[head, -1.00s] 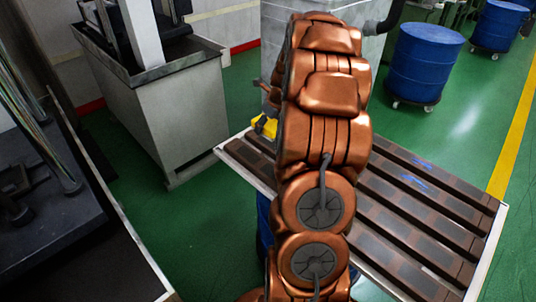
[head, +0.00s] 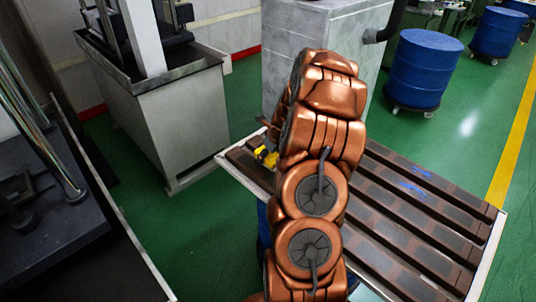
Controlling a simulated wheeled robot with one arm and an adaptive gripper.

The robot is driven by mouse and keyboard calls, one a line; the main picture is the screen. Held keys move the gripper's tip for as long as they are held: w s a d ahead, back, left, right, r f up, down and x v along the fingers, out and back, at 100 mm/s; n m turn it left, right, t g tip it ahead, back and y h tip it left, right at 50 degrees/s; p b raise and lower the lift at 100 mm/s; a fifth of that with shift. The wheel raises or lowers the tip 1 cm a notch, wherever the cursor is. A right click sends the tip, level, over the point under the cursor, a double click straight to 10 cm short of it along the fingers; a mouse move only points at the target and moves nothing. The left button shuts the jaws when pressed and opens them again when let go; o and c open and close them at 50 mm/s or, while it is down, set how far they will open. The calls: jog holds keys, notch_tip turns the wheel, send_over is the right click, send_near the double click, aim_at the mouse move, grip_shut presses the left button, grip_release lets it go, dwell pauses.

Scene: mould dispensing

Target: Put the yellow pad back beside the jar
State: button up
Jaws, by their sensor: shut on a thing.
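The yellow pad (head: 268,157) shows as a small bright patch at the left edge of my copper arm, over the far left part of the slatted table. My gripper (head: 270,146) is mostly hidden behind the arm, with only a small part showing by the pad. It is shut on the yellow pad. I cannot tell whether the pad touches the table. I cannot make out the jar; my arm covers the middle of the table.
The table (head: 440,185) has dark brown slats, blue marks and a pale rim. A grey cabinet (head: 175,130) stands to the left, a grey block (head: 325,35) behind, and blue drums (head: 424,70) on wheels at back right. Green floor is open on the right.

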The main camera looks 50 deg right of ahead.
jog(key=shift+f, duration=0.25)
jog(key=o, duration=1.3)
jog(key=shift+f, duration=0.1)
